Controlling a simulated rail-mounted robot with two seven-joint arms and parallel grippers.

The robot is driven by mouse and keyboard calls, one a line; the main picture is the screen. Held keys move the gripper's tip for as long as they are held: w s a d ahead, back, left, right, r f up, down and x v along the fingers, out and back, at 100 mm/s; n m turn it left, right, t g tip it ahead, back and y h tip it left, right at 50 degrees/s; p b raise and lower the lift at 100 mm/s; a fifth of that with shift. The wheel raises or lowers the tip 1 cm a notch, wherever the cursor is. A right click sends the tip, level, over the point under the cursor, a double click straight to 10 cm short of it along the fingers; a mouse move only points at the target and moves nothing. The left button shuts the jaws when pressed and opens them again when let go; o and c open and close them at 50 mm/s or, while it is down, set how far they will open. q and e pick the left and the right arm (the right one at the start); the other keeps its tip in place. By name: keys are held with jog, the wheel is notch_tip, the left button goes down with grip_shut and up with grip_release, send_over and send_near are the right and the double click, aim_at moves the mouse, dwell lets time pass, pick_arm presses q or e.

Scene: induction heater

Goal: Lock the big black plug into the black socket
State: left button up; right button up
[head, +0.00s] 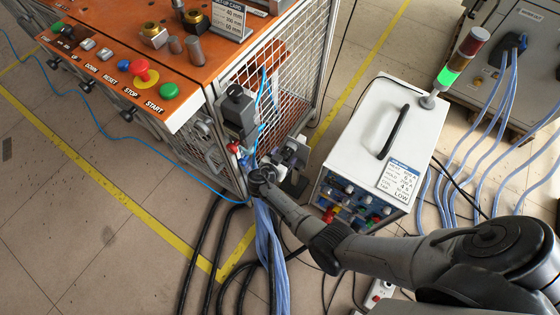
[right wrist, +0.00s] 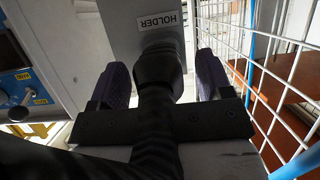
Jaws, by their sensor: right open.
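My right gripper (head: 293,155) is beside the mesh cage, below the orange-topped bench. In the right wrist view my right gripper (right wrist: 160,78) is open, with one dark finger on each side of the big black plug (right wrist: 158,70). Gaps show between the plug and both fingers. The plug's end meets a grey block labelled HOLDER, and its thick black cable runs back between the fingers towards the camera. In the head view the gripper and arm largely hide the plug. A dark box (head: 238,108) is mounted on the cage; I cannot tell whether it is the black socket.
The mesh cage (right wrist: 280,75) is close on the right in the wrist view. A white power unit (head: 375,130) with a lit green tower lamp stands right of the gripper. Thick black cables and a bluish bundle (head: 268,240) hang to the floor. Open floor lies at lower left.

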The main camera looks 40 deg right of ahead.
jog(key=shift+c, duration=0.2)
jog(key=c, duration=1.1)
jog(key=shift+o, duration=0.2)
jog(key=shift+a, duration=0.15)
jog(key=shift+s+a+f, duration=0.1)
jog(key=shift+s+a, duration=0.1)
jog(key=shift+a, duration=0.3)
jog(key=shift+a, duration=0.1)
jog(key=shift+a, duration=0.1)
